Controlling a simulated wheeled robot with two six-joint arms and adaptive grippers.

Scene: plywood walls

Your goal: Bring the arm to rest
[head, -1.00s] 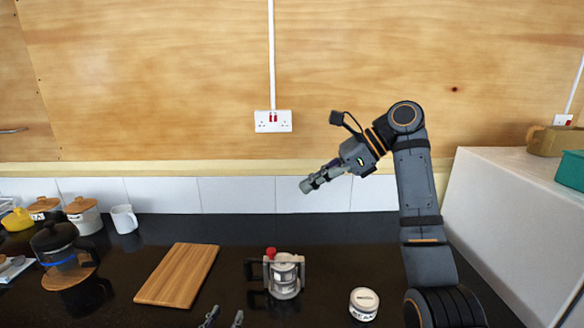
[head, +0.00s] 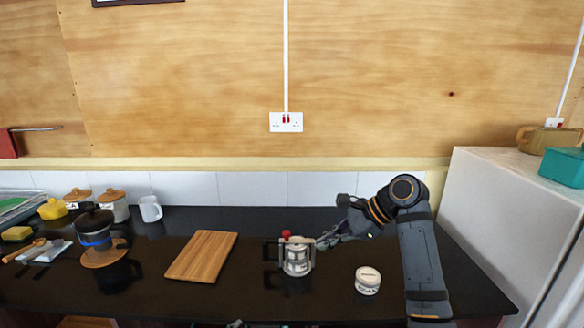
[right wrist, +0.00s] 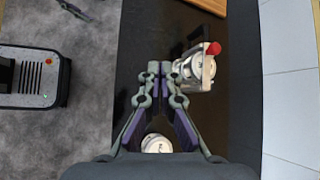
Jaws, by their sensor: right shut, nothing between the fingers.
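My right gripper (head: 326,241) is shut and empty. In the head view it hangs over the counter, its tips beside and partly in front of the right edge of a clear jar-like device with a metal frame and red knob (head: 297,258). In the right wrist view the fingertips (right wrist: 160,68) meet, and the device (right wrist: 196,68) is to their right, apart from them in that view. Only a small tip of my left gripper (head: 236,324) shows at the bottom of the head view, so its jaws cannot be read.
A white lidded jar (head: 367,280) stands near my right arm. A wooden board (head: 202,256) lies on the black counter (head: 240,295). A coffee press (head: 96,232), a white mug (head: 150,209) and canisters are at the left. A white cabinet (head: 500,215) stands at the right.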

